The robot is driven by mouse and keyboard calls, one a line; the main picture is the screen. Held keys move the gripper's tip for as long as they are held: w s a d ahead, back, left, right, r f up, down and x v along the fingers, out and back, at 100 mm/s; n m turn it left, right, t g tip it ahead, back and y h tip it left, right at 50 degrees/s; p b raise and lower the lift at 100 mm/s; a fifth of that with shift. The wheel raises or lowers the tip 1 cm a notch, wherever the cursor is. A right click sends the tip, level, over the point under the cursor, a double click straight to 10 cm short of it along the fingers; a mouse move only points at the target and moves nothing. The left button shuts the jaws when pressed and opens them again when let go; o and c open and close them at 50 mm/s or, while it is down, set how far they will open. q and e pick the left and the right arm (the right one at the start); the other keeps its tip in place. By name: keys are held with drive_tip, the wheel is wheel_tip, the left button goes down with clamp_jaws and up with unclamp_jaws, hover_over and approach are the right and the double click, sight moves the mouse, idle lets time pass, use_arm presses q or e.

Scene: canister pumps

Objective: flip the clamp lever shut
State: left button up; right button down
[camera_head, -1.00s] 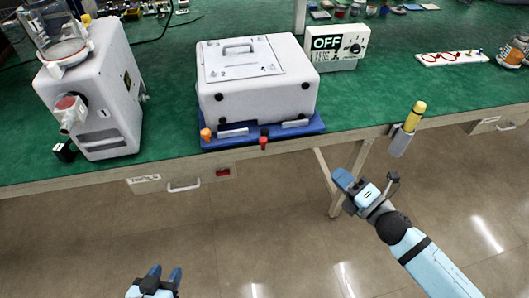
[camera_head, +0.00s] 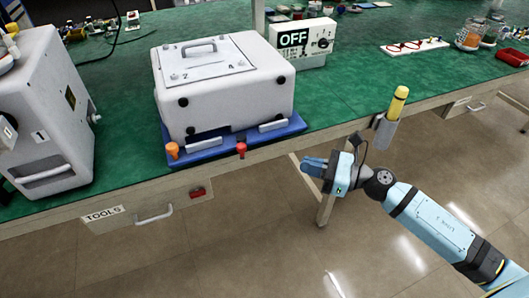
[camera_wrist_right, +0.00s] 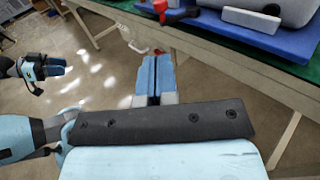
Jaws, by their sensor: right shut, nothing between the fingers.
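A white box-shaped unit (camera_head: 225,85) sits on a blue base plate (camera_head: 215,150) near the bench's front edge. A red-tipped lever (camera_head: 241,149) and an orange-tipped lever (camera_head: 172,149) stand at the plate's front edge. The red lever also shows at the top of the right wrist view (camera_wrist_right: 172,12). My right gripper (camera_head: 311,167) is shut and empty, in front of the bench and right of the red lever, apart from it. Its blue fingers (camera_wrist_right: 153,78) lie together in the wrist view. My left gripper (camera_wrist_right: 56,66) shows only there, at the left; its opening is unclear.
A white controller reading OFF (camera_head: 303,42) stands behind the unit. Another white machine (camera_head: 45,115) is at the left. A holder with a yellow-handled tool (camera_head: 391,115) hangs on the bench front. A drawer handle (camera_head: 154,215) sticks out below. The floor in front is open.

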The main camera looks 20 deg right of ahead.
sight(245, 148)
use_arm(q)
drive_tip(key=shift+s+a+r+p, duration=0.1)
drive_tip(key=shift+a+p, duration=0.1)
drive_tip(key=shift+p, duration=0.75)
use_arm(e)
drive_tip(key=x, duration=1.4)
use_arm(q)
drive_tip(key=shift+r, duration=0.1)
